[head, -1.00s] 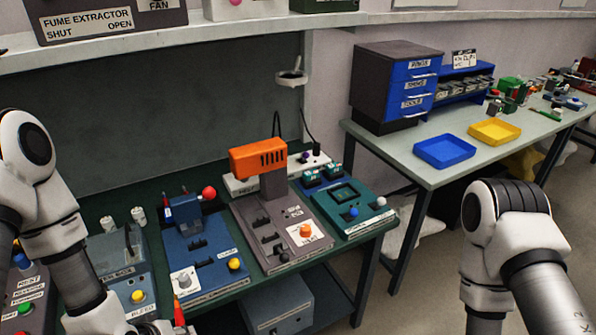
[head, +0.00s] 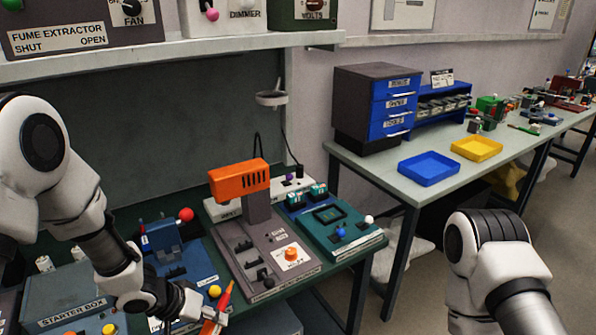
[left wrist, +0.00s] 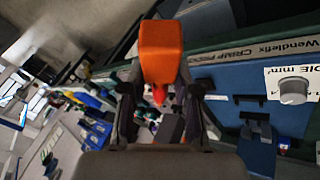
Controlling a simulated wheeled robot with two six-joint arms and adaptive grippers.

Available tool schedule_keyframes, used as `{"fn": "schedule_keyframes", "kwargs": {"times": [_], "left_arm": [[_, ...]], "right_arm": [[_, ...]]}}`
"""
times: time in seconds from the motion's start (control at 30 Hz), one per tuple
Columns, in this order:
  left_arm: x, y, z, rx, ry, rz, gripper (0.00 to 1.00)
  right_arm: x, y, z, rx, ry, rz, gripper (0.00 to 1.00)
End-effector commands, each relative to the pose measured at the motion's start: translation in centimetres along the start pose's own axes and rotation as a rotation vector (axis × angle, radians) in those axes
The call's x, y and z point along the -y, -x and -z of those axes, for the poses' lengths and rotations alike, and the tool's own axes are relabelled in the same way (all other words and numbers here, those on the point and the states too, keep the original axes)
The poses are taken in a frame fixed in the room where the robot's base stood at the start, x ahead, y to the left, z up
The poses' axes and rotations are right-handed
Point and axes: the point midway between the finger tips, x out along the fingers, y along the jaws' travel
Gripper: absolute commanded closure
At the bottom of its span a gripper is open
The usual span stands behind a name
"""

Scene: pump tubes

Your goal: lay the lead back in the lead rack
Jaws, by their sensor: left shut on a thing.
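My left gripper (head: 206,317) is low at the front of the green bench in the head view, shut on the orange-red lead (head: 225,297). The lead's narrow red end points up there. In the left wrist view the lead's orange body (left wrist: 161,50) sits between the two dark fingers of my left gripper (left wrist: 160,85). The rest of the lead is hidden or out of the picture. I cannot make out the lead rack for certain. My right gripper is not in view; only my right arm shows.
The starter box (head: 68,300), a blue machine (head: 185,262), a grey machine with an orange head (head: 240,180) and a teal unit (head: 330,232) stand close together on the bench. A blue tray (head: 428,169) and a yellow tray (head: 476,148) lie on the other table.

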Motion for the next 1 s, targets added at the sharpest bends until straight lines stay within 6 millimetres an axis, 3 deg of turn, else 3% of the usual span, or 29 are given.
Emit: {"fn": "schedule_keyframes", "kwargs": {"times": [0.13, 0.67, 0.83, 1.0], "left_arm": [[1.5, -0.4, -1.1, 0.013, -0.02, -0.012, 1.0], [1.5, -0.2, -1.2, -0.003, 0.006, 0.0, 1.0], [-0.6, 1.5, -1.1, 0.014, -0.041, -0.017, 1.0], [-4.9, 5.0, -1.1, 0.056, -0.142, -0.055, 1.0]], "right_arm": [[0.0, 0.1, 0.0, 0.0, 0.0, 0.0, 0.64], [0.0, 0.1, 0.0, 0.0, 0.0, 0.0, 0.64], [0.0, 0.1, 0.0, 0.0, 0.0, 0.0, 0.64], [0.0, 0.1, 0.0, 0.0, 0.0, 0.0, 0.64]]}}
